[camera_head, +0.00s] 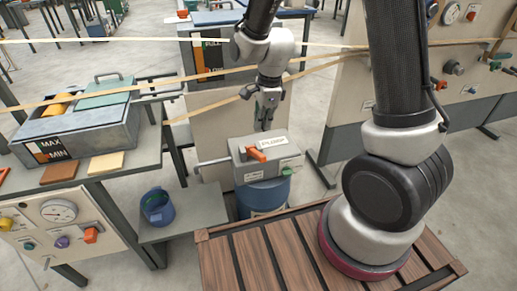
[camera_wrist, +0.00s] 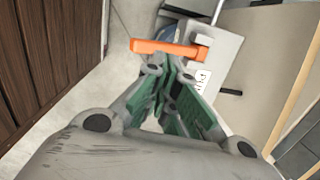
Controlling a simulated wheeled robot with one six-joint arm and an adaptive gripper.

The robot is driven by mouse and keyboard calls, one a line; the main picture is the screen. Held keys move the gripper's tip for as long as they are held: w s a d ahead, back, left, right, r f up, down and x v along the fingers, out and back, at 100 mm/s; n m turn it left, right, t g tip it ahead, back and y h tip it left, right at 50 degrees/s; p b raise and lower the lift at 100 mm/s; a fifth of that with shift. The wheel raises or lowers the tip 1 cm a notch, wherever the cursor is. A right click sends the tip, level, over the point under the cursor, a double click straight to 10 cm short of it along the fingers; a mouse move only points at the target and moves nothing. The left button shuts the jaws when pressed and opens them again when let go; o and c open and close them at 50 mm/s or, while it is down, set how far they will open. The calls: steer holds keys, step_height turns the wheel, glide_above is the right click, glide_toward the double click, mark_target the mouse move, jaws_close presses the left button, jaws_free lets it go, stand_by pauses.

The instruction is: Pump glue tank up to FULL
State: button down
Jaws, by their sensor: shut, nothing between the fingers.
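The pump (camera_head: 245,180) is a grey box with a white label on top, standing on a blue drum (camera_head: 270,197). Its orange lever (camera_head: 257,154) lies near the box top; the lever also shows in the wrist view (camera_wrist: 165,47), crossing just beyond the fingertips. My gripper (camera_head: 265,125) is above the pump, pointing down, shut and empty. In the wrist view my gripper (camera_wrist: 172,68) has its green-padded fingers together close to the lever; I cannot tell whether they touch it. Behind, the tank's level panel (camera_head: 210,58) reads FULL at top; its lower lettering is partly hidden by a strip.
Tan strips (camera_head: 150,87) run across the view at several heights, near my arm. A grey trough (camera_head: 75,135) marked MAX and MIN stands on the left bench. A blue bucket (camera_head: 157,207) sits on a low stand left of the pump. A wooden slatted platform (camera_head: 225,262) is in front.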

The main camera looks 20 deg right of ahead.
steer(key=w+r+n, duration=0.1)
steer(key=n, duration=0.5)
steer(key=w+r+n, duration=0.1)
steer(key=n, duration=0.5)
steer(key=w+a+r+n+h, duration=0.1)
steer(key=r+n, duration=0.1)
steer(key=n, duration=0.4)
steer(key=shift+w+n, duration=0.1)
steer(key=shift+n, duration=0.3)
steer(key=shift+f, duration=0.1)
glide_above(258, 153)
steer(key=w, duration=0.2)
step_height(258, 153, down, 9)
steer(key=shift+f, duration=0.1)
steer(key=f, duration=0.1)
steer(key=s+f, duration=0.1)
steer(key=f, duration=0.1)
steer(key=shift+s+f, duration=0.15)
steer(key=shift+s, duration=0.05)
steer(key=shift+s+f, duration=0.25)
steer(key=shift+f, duration=0.15)
steer(key=shift+f, duration=0.1)
